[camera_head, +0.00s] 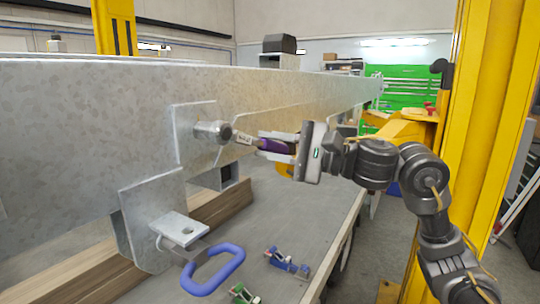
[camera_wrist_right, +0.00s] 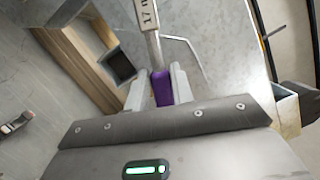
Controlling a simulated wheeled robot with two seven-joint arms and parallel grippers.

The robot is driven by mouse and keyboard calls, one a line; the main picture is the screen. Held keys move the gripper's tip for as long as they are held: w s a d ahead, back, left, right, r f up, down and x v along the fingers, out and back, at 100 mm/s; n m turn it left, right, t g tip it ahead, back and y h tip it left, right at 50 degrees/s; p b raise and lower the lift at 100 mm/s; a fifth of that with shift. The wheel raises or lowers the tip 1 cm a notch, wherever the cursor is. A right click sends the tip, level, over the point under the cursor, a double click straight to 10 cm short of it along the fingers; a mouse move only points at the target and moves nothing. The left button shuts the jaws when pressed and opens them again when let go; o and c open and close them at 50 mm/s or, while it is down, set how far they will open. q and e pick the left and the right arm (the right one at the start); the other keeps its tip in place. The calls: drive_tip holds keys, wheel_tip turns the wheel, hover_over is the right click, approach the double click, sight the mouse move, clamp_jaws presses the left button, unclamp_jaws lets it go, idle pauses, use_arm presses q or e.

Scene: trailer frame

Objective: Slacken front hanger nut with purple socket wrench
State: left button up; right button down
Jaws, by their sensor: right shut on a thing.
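My right gripper (camera_head: 264,146) is shut on the purple handle of the socket wrench (camera_head: 277,146). The wrench extends left from the jaws, with a pale label on its shaft. Its socket end meets the round metal front hanger nut (camera_head: 207,131) on a plate of the galvanized frame beam; I cannot tell how fully it is seated. In the right wrist view the purple handle (camera_wrist_right: 162,90) sits between the two fingers, and the label reads "17"; the nut is out of that view. My left gripper is not in view.
The long galvanized beam (camera_head: 90,120) fills the left. Below it are a bracket with a blue loop handle (camera_head: 213,270), a wooden beam (camera_head: 205,212) and a grey bench top (camera_head: 285,215) with blue (camera_head: 288,263) and green (camera_head: 243,294) tools. A yellow post (camera_head: 490,130) stands right of my arm.

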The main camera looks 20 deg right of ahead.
drive_tip(key=shift+r, duration=0.25)
drive_tip(key=shift+w+d+r+n, duration=0.1)
drive_tip(key=shift+d+r+n, duration=0.05)
drive_tip(key=shift+r+n, duration=0.35)
drive_tip(key=shift+w+d+r+n, duration=0.1)
drive_tip(key=shift+r+n, duration=0.3)
drive_tip(key=shift+n, duration=0.1)
drive_tip(key=shift+r+n+g+p, duration=0.4)
drive_tip(key=shift+r+n+p, duration=0.05)
drive_tip(key=shift+r+n, duration=0.5)
